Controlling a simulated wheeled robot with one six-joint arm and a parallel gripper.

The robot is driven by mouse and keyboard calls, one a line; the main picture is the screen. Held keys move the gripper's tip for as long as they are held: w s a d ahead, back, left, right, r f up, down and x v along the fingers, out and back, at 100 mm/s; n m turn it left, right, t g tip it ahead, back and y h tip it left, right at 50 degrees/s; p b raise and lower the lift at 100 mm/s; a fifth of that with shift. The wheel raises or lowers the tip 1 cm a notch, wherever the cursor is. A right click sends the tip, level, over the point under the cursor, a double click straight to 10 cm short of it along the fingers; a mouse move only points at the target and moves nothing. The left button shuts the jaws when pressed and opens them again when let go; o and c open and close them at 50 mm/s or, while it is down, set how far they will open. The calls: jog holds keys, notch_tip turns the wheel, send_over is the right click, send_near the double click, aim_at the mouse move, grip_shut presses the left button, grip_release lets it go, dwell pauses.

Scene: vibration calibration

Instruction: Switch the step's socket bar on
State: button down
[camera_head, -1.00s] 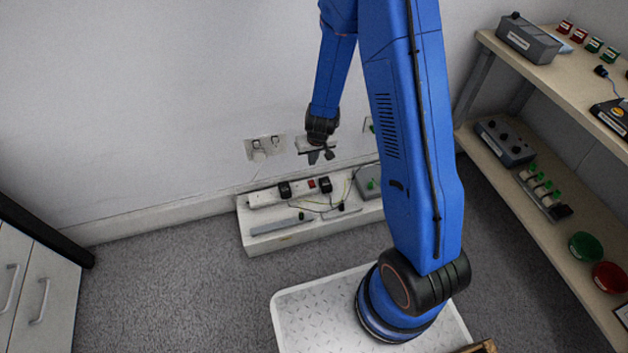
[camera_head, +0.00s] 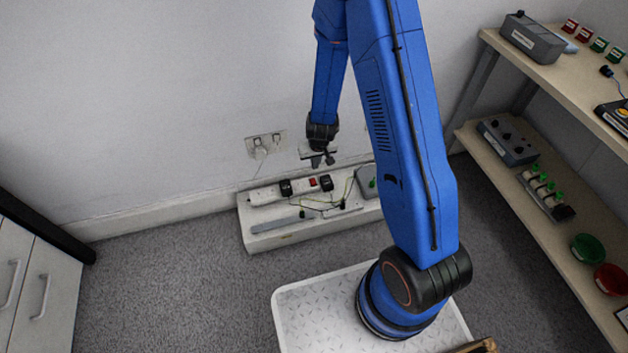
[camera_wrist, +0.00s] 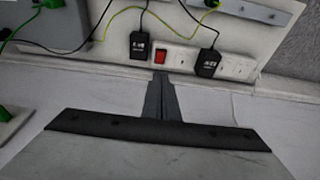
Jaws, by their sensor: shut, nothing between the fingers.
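The white socket bar (camera_head: 262,195) lies along the step (camera_head: 290,236) by the wall. It carries two black plug adapters and a red switch (camera_head: 312,182) between them. In the wrist view the socket bar (camera_wrist: 181,56) runs across the upper middle, with its red switch (camera_wrist: 160,54) just beyond my fingertips. My gripper (camera_head: 323,161) is shut and empty, near the wall above the step. In the wrist view my gripper (camera_wrist: 160,77) points at the bar's near edge, almost in line with the switch. I cannot tell whether the switch is on, or whether the fingertips touch the bar.
A grey box (camera_head: 367,182) sits on the step's right end, with yellow-green and black cables by the bar. A wall socket (camera_head: 262,148) with a white plug is behind. A grey metal strip (camera_head: 274,225) lies in front of the bar. Shelves (camera_head: 490,148) stand at right.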

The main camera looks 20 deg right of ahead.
send_over(313, 181)
jog(key=s, duration=0.2)
jog(key=s+x, duration=0.1)
jog(key=x, duration=0.6)
jog(key=s+x, duration=0.1)
jog(key=x, duration=0.3)
jog(key=shift+s+a+f, duration=0.1)
jog(key=shift+s+f, duration=0.2)
jog(key=shift+s, duration=0.05)
jog(key=shift+s+f, duration=0.1)
jog(key=shift+f, duration=0.6)
jog(key=shift+s+f, duration=0.1)
jog(key=shift+f, duration=0.2)
jog(key=shift+r, duration=0.1)
jog(key=shift+w+r, duration=0.3)
jog(key=shift+w, duration=0.45)
jog(key=shift+r, duration=0.1)
